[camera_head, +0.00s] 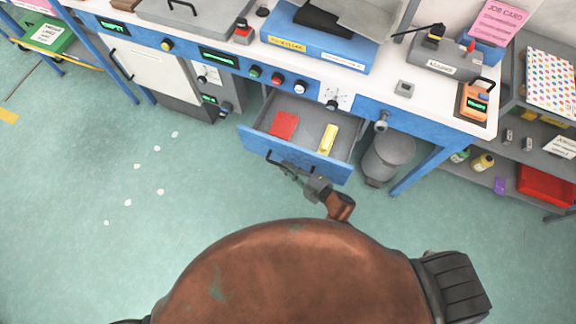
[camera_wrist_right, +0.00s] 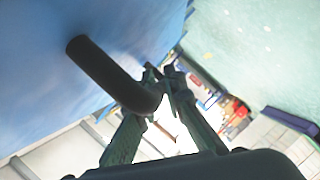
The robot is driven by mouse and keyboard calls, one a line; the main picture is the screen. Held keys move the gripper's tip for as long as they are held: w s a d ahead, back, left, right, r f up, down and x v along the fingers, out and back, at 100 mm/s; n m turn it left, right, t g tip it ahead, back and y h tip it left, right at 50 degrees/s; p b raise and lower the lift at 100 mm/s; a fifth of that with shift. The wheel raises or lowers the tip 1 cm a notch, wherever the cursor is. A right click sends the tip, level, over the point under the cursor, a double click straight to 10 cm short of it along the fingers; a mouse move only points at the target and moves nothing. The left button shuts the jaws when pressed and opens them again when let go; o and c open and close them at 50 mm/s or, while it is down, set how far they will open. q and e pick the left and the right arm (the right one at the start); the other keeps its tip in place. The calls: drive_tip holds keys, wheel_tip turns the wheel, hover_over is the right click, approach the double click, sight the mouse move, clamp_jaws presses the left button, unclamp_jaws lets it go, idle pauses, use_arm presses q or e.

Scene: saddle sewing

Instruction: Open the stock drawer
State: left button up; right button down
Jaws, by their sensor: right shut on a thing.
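The stock drawer (camera_head: 312,158) hangs open under the workbench, pulled out from its blue frame. A red item (camera_head: 284,125) and a yellow item (camera_head: 328,139) lie inside it. My right gripper (camera_head: 284,169) is at the drawer's blue front, shut on the dark bar handle (camera_head: 275,160). In the right wrist view the dark handle (camera_wrist_right: 100,70) stands out from the blue front (camera_wrist_right: 50,60), and the gripper fingers (camera_wrist_right: 163,88) close around its far end. My left gripper is not in view.
The white workbench top (camera_head: 385,82) carries a blue case (camera_head: 318,55) and several tools. A grey bin (camera_head: 388,158) stands on the floor right of the drawer. A shelf (camera_head: 515,165) stands at the right.

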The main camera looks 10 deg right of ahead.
drive_tip(key=c, duration=2)
unclamp_jaws()
drive_tip(key=v, duration=1.2)
drive_tip(key=shift+s+d, duration=0.1)
